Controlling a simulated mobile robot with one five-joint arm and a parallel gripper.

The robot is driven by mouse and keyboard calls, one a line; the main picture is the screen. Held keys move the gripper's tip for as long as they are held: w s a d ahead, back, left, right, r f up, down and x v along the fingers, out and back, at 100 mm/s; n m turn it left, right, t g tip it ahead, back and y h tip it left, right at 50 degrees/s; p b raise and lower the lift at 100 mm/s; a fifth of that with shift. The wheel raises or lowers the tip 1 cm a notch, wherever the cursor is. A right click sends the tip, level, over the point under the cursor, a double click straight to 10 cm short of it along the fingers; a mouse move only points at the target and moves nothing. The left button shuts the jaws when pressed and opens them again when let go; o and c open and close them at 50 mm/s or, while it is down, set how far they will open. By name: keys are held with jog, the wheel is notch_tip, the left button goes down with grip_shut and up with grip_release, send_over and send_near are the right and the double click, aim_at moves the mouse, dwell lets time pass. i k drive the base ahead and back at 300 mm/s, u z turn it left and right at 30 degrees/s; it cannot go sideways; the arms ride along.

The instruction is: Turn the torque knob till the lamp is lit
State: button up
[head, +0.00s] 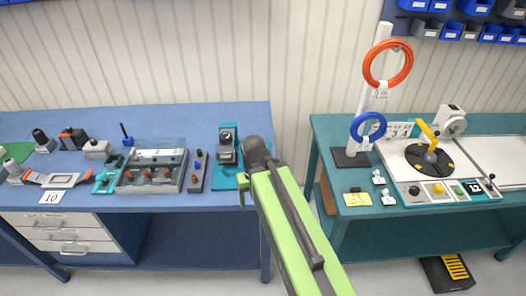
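On the blue bench, near my arm, a grey and black upright device (227,152) stands on a teal base plate (222,180). It has a dark round part (226,136) on its front that may be the torque knob. I cannot make out a lamp on it or whether one is lit. My lime-green arm reaches up from the bottom of the picture, and its dark rounded end covers the space just right of the device. My gripper does not show, so whether it is open or shut is hidden.
Left of the device are a narrow grey block (197,172) with small knobs, a grey fixture box (151,172) and several small tools. A gap separates the blue bench from the teal bench (430,220), which holds an orange ring (406,68) and a blue ring (381,128).

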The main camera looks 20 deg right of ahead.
aim_at(225, 137)
jog(key=u, duration=0.9)
jog(key=k, duration=0.1)
jog(key=z, duration=3.35)
jog(key=k, duration=1.15)
jog(key=u, duration=1.95)
jog(key=i, duration=1.05)
